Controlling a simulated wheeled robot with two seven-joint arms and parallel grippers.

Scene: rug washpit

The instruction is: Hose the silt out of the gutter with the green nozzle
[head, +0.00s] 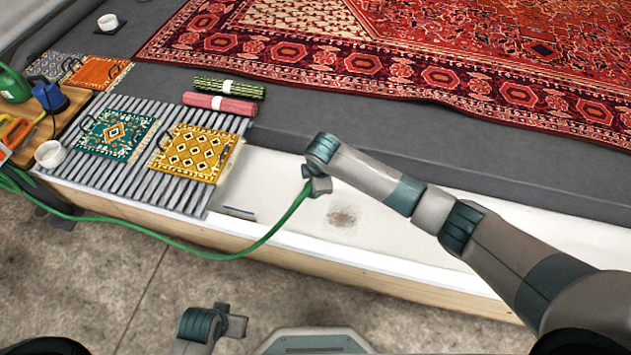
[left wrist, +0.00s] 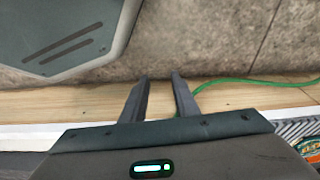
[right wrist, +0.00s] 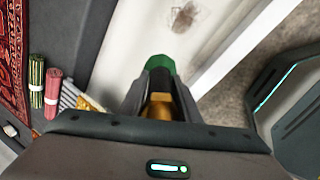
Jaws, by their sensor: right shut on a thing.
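The gutter (head: 400,250) is a white channel along the front of the washpit. A grey-brown silt patch (head: 343,216) lies on its floor; it also shows at the top of the right wrist view (right wrist: 186,17). My right gripper (head: 317,186) is shut on the green nozzle (right wrist: 160,64), above the gutter and just left of the silt in the head view. The nozzle has a brass part between my fingers; its body is mostly hidden in the head view. My left gripper (left wrist: 161,78) is open and empty, near the wooden front edge.
The green hose (head: 255,248) droops from the nozzle across the front edge to the left. A ribbed grey rack (head: 135,175) holds teal and yellow patterned mats. Two rolled rugs (head: 220,105) lie behind it. A large red rug (head: 420,75) covers the pit floor. Tools stand at far left.

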